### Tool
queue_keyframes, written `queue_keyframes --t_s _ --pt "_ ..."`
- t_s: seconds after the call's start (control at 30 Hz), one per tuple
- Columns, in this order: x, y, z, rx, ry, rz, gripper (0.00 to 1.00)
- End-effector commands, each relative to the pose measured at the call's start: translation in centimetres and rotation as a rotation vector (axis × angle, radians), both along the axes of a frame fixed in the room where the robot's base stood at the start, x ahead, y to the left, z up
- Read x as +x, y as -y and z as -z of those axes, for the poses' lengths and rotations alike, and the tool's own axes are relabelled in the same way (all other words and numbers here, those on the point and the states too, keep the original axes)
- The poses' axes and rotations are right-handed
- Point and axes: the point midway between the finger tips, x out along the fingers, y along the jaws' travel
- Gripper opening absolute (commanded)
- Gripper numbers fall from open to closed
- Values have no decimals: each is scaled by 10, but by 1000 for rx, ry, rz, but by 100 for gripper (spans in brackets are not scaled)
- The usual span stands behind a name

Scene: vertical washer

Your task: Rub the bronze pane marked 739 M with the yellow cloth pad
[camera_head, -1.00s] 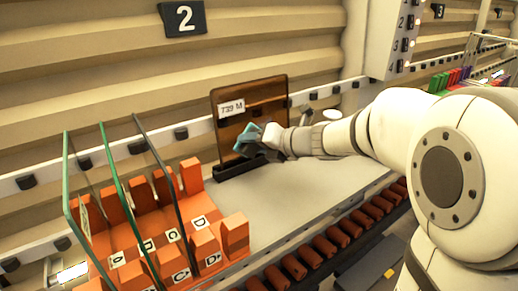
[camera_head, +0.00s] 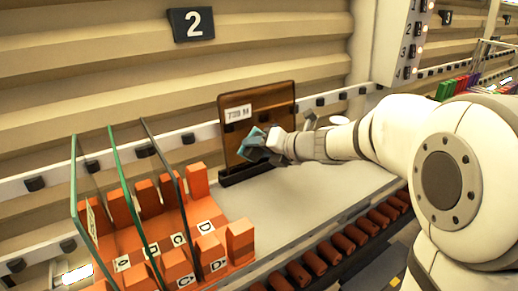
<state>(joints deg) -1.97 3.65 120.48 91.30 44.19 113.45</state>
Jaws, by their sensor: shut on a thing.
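The bronze pane (camera_head: 273,108) stands upright in a dark base (camera_head: 245,173) on the grey counter, with a white label reading 739 M at its upper left. My gripper (camera_head: 268,147) is shut on a teal-blue pad (camera_head: 250,142), in front of the pane's lower middle. The pad looks teal, not yellow; no yellow pad shows. The pad overlaps the pane in the picture, but I cannot tell whether it touches it. The fingertips are small and partly hidden by the pad.
An orange rack (camera_head: 160,228) with lettered slots holds several upright glass panes at the left. A row of brown rollers (camera_head: 328,253) runs along the counter's front. The grey counter (camera_head: 310,190) is clear right of the pane. A sign 2 (camera_head: 192,24) hangs behind.

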Motion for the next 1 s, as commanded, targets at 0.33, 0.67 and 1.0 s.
queue_keyframes --t_s 0.33,0.67,1.0 --pt "6 -4 0 0 1 -1 31" --pt "11 -8 2 -1 1 0 31" --pt "19 6 0 -1 -1 2 31"
